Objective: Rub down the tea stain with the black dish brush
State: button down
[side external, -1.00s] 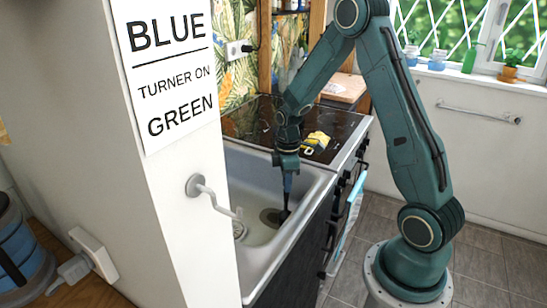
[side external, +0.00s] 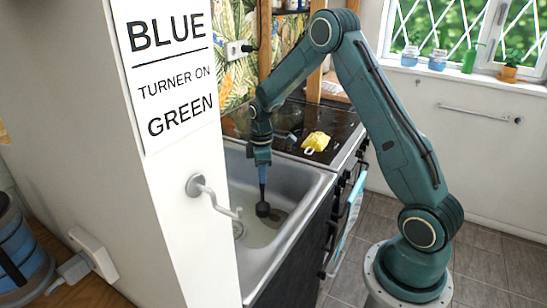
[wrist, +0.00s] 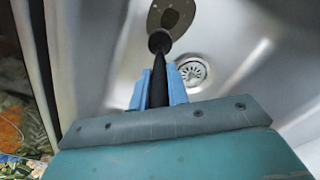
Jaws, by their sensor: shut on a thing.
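The black dish brush (side external: 263,209) is upright, head down, inside the metal sink (side external: 318,190). My gripper (side external: 263,170) is shut on its handle. In the wrist view, the blue fingers of my gripper (wrist: 158,88) clasp the black handle, and the brush head (wrist: 159,41) points away from me. The tea stain (side external: 279,219) is a brown patch on the sink floor, just right of the brush head in the side view. In the wrist view the stain (wrist: 172,14) lies beyond the head, at the top edge. I cannot tell whether the head touches the sink floor.
A drain (wrist: 193,71) lies right of the brush in the wrist view. A yellow item (side external: 316,141) lies on the black hob (side external: 290,122) behind the sink. A white wall panel with a sign (side external: 168,70) hides the sink's left side.

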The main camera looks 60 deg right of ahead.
jog(key=shift+w, duration=0.4)
jog(key=shift+s, duration=5.35)
jog(key=shift+w, duration=5.35)
notch_tip(320, 180, up, 8)
jog(key=shift+w, duration=0.1)
